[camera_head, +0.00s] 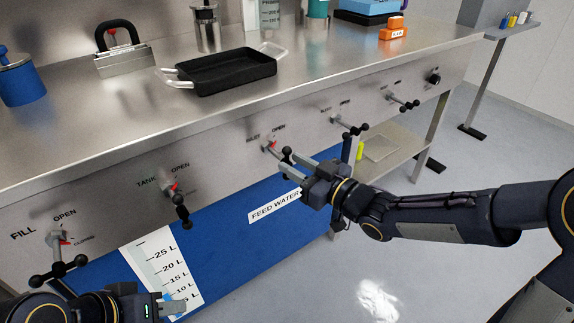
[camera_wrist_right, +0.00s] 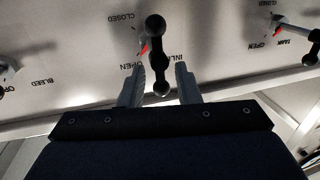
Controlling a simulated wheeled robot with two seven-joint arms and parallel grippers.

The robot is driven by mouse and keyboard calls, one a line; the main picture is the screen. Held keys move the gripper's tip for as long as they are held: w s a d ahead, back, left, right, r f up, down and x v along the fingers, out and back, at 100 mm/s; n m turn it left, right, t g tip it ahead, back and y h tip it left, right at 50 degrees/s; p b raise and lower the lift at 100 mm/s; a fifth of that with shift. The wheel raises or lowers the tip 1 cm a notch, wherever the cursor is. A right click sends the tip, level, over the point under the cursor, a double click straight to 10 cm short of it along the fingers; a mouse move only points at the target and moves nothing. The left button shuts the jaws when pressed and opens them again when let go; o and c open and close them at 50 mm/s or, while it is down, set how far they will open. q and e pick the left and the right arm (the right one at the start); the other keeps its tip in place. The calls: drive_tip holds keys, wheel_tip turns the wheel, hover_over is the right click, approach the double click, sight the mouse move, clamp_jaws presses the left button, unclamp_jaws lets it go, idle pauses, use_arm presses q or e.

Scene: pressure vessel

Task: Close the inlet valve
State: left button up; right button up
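The inlet valve (camera_head: 270,147) is on the steel front panel, under the labels INLET and OPEN. Its red pointer appears nearer OPEN than CLOSED. Its black ball-ended handle also shows in the right wrist view (camera_wrist_right: 156,55). My right gripper (camera_head: 289,165) is open at this handle. In the right wrist view its fingers (camera_wrist_right: 160,78) appear on either side of the handle's near ball, with gaps visible on both sides. My left gripper (camera_head: 168,305) is low at the left, below the fill valve; its finger opening is unclear.
The fill valve (camera_head: 58,240) and tank valve (camera_head: 173,189) are left of the inlet valve; another valve (camera_head: 347,124) is to its right. A blue tank (camera_head: 215,240) labelled FEED WATER lies below the panel. A black tray (camera_head: 225,71) stands on the bench.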

sight(280, 157)
drive_tip(key=shift+x, duration=1.4)
clamp_jaws()
